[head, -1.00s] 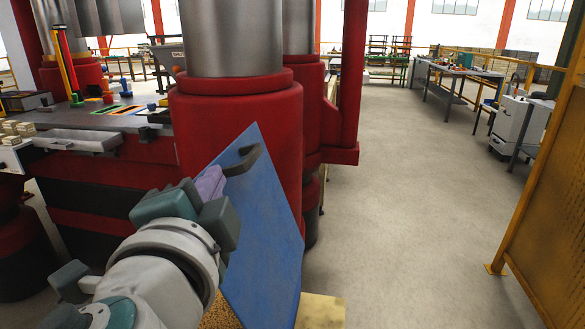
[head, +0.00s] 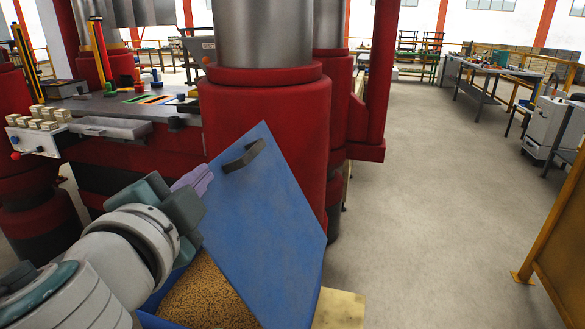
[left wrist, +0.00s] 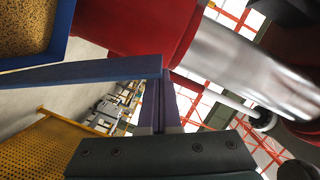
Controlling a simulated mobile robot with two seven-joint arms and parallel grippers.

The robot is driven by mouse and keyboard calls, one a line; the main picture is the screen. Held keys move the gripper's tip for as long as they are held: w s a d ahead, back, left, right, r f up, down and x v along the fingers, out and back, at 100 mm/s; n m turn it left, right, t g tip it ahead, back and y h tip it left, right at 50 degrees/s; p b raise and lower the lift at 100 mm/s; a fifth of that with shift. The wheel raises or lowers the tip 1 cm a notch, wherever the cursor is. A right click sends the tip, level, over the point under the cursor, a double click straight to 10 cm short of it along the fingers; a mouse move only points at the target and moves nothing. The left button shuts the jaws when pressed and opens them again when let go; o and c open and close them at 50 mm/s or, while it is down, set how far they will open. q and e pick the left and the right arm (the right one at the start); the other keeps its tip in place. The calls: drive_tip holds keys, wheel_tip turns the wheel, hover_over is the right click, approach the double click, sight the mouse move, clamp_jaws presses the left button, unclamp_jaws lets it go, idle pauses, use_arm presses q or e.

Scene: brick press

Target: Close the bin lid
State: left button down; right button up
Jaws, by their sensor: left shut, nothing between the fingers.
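The blue bin lid (head: 265,215) stands open, tilted steeply up in the head view, with a dark handle (head: 243,157) near its top. The blue bin (head: 163,292) below it holds brown granules (head: 208,292); my left arm hides part of it. My left gripper (head: 196,180) is shut and empty, its purple fingers close to the lid's left edge, left of and below the handle. In the left wrist view the shut fingers (left wrist: 168,98) are near the end of the lid, seen edge-on (left wrist: 85,74). I cannot tell if they touch. My right gripper is not in view.
A red press column (head: 265,110) stands close behind the lid. A press table (head: 125,105) with a grey tray is at left. A pale wooden block (head: 338,310) is right of the bin. A yellow mesh panel (head: 562,240) stands far right; the floor between is clear.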

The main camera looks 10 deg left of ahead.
use_arm(q)
drive_tip(key=shift+w+a+f+n+g+h+b, duration=0.15)
drive_tip(key=shift+a+f+n+h+b, duration=0.35)
drive_tip(key=shift+a+f+n+b, duration=1.95)
drive_tip(key=shift+w+a+f+n+g+h+b, duration=0.1)
drive_tip(key=shift+a+f+n+g+h+b, duration=0.3)
drive_tip(key=shift+a+f+b, duration=3.9)
drive_tip(key=shift+w+a+f+n+g+h+b, duration=0.1)
drive_tip(key=shift+a+f+n+h+b, duration=1.3)
drive_tip(key=shift+f, duration=3.6)
drive_tip(key=shift+a+n+y+p, duration=0.25)
drive_tip(key=shift+a+y+p, duration=0.25)
drive_tip(key=shift+a+y, duration=0.35)
